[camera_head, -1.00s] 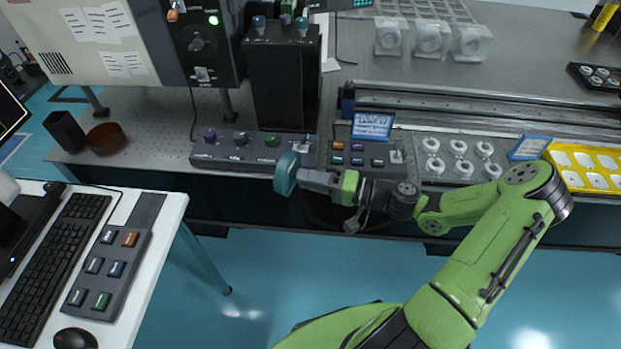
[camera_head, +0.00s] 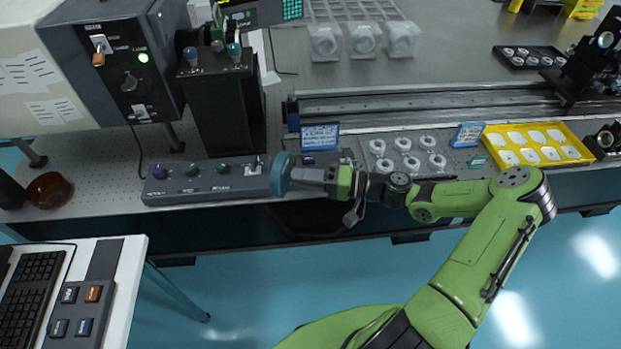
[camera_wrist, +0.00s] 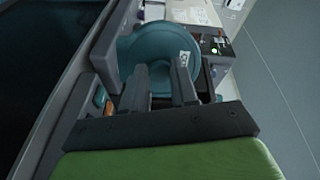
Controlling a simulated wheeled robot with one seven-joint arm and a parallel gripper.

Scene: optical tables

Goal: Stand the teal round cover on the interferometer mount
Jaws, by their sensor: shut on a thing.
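The teal round cover (camera_head: 282,174) is held on edge at the end of my gripper (camera_head: 312,177), in front of the control panels at the table's front edge. In the wrist view the teal cover (camera_wrist: 160,52) lies beyond the two dark fingers of my gripper (camera_wrist: 165,75), with a small white label on it. The fingers are shut on the cover. I cannot tell for sure which thing is the interferometer mount; dark optical mounts (camera_head: 590,60) stand on the rail at the far right.
A grey knob panel (camera_head: 205,181) lies left of the cover. White ring parts (camera_head: 408,154) and a yellow tray (camera_head: 535,146) lie to the right. A long metal rail (camera_head: 430,104) runs behind. A black box (camera_head: 220,115) stands at the back. A white desk (camera_head: 125,270) is front left.

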